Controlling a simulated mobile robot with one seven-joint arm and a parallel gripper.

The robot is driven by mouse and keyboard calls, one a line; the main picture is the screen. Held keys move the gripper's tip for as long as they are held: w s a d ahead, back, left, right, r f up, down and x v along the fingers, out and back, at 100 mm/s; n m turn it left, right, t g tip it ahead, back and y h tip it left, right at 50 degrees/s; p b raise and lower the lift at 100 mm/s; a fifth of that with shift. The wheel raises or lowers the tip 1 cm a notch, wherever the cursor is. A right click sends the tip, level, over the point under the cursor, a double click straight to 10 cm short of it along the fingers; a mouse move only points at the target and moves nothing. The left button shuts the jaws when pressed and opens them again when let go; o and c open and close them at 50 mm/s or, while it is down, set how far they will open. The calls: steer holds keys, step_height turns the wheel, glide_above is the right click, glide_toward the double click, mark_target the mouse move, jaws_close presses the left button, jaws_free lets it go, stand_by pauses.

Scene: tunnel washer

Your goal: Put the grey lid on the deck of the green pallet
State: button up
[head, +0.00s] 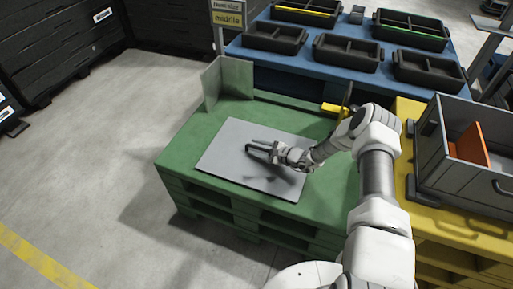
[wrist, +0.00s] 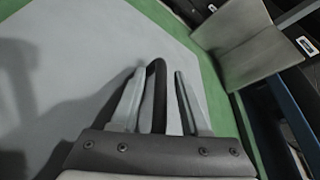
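The grey lid (head: 225,150) is a flat rectangular panel lying on the deck of the green pallet (head: 185,150); its front edge is near the pallet's front edge. The lid also fills much of the wrist view (wrist: 75,50). A dark looped handle (wrist: 155,75) stands up between the two fingers of my gripper (wrist: 158,72). In the head view my gripper (head: 252,146) is low over the lid's middle. The fingers are apart, with a visible gap between the handle and the right finger. The handle's foot is hidden by the gripper.
An upright grey-green panel (head: 228,82) stands at the pallet's back left corner. A blue table (head: 290,62) with several black trays is behind. A yellow pallet (head: 410,110) carries a grey crate (head: 470,185) at right. Floor at left is clear.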

steer(key=shift+r, duration=0.15)
steer(key=shift+s+d+r+p, duration=0.15)
steer(key=shift+d+p, duration=0.1)
steer(key=shift+p, duration=0.1)
steer(key=p+v, duration=0.2)
steer(key=v, duration=0.9)
steer(key=shift+p, duration=0.4)
steer(key=s+a+r+n+g+h, duration=0.1)
steer(key=s+r+n+g, duration=0.2)
steer(key=r, duration=0.6)
steer(key=s+a+r+n+g+h, duration=0.1)
steer(key=s+r+n+g, duration=0.15)
steer(key=r+n, duration=0.45)
steer(key=s+a+r+n+g+h, duration=0.1)
steer(key=s+r+n+g, duration=0.15)
steer(key=r, duration=0.85)
steer(key=s+d+r+n+t+h, duration=0.2)
steer(key=s+r, duration=0.6)
steer(key=s, duration=0.4)
steer(key=s+d+r+n+t+h, duration=0.3)
steer(key=s+d+r+h, duration=0.2)
steer(key=s+r, duration=0.4)
steer(key=shift+s+d+h, duration=0.15)
steer(key=shift+s+h, duration=0.55)
steer(key=shift+s, duration=0.85)
